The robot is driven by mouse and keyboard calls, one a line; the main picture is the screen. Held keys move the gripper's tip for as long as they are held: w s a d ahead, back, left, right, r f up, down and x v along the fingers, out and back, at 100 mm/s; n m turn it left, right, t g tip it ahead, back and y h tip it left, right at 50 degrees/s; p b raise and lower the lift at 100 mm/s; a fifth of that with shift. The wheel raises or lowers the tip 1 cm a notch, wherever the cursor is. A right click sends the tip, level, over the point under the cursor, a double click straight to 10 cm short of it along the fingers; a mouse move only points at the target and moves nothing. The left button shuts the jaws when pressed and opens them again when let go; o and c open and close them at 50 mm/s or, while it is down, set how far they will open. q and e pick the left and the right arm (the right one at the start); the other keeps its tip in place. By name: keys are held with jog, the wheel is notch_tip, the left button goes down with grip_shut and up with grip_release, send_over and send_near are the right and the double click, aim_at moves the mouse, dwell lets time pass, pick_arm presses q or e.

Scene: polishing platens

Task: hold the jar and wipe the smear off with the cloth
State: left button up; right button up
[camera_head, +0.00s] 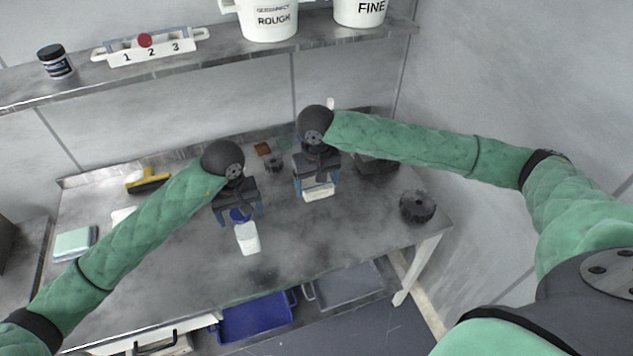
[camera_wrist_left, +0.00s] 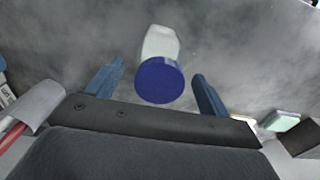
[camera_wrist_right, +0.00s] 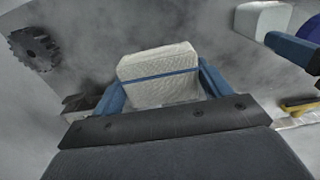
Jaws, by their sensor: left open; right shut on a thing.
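The jar (camera_head: 248,239) is white with a blue lid and stands on the grey table below my left gripper (camera_head: 238,216). In the left wrist view the jar's blue lid (camera_wrist_left: 160,80) lies between the two open blue fingers, with a gap on both sides. No smear can be made out on the side that shows. My right gripper (camera_head: 316,189) is shut on the white folded cloth (camera_head: 319,193). In the right wrist view the cloth (camera_wrist_right: 158,74) has a quilted face and a blue stripe and sits between the fingers. The jar (camera_wrist_right: 262,19) also shows there, apart from the cloth.
A black gear-like part (camera_head: 417,206) lies to the right on the table. A yellow-and-black tool (camera_head: 148,181) and a pale green pad stack (camera_head: 75,243) lie to the left. A blue tray (camera_head: 256,318) is below the table. The table front is clear.

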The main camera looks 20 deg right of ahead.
pick_arm(q)
jog(key=shift+w+f+b, duration=0.15)
jog(key=shift+f+b, duration=0.5)
jog(key=shift+f, duration=0.25)
pick_arm(e)
notch_tip(320, 180, down, 2)
jog(key=shift+w+f, duration=0.1)
pick_arm(q)
jog(key=shift+f, duration=0.1)
pick_arm(e)
jog(key=shift+f, duration=0.15)
pick_arm(q)
jog(key=c, duration=0.8)
jog(key=shift+c, duration=1.4)
